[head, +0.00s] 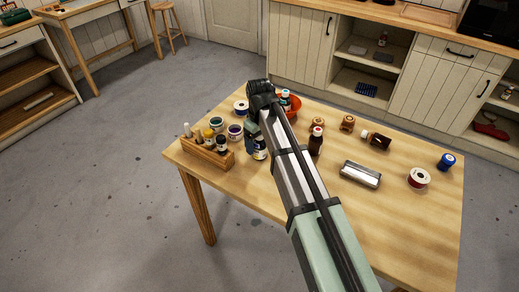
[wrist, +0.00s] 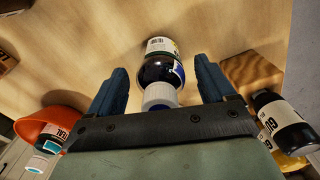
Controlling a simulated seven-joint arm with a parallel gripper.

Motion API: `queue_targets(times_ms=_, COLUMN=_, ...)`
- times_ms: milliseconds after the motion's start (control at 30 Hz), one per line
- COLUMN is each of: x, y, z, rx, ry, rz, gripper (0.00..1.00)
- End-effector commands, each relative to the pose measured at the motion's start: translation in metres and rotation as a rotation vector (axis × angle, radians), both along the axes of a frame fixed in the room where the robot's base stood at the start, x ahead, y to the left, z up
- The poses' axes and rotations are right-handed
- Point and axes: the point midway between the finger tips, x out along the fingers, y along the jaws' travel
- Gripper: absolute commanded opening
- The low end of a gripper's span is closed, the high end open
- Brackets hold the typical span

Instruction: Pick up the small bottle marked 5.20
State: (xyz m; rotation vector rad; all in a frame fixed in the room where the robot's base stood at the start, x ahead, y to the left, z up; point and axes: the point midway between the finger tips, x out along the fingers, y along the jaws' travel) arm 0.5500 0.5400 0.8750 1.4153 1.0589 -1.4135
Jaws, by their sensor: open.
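My gripper (wrist: 160,78) is open, with one dark blue finger on each side of a small bottle (wrist: 160,68). This bottle has a white cap toward my palm, a dark body with some blue and a pale label whose print I cannot read. I see gaps between it and both fingers. In the head view the bottle (head: 259,152) stands on the table beside the wooden rack, partly hidden by my gripper (head: 252,134). No 5.20 mark is legible on any bottle.
A wooden rack (head: 222,160) of small bottles stands close left, an orange bowl (head: 295,104) holding a bottle behind. The table's front right is clear.

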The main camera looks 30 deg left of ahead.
Motion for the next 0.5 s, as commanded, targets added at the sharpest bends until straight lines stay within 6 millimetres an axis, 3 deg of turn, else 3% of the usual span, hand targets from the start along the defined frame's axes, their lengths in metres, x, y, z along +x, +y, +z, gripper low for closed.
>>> queue_targets(times_ms=167, x=0.0001, y=0.0002, z=0.0, rx=0.001, ry=0.0, rz=0.0, gripper=0.83)
queue_targets(times_ms=500, x=0.0001, y=0.0002, z=0.0002, rx=0.001, ry=0.0, rz=0.0, gripper=0.51)
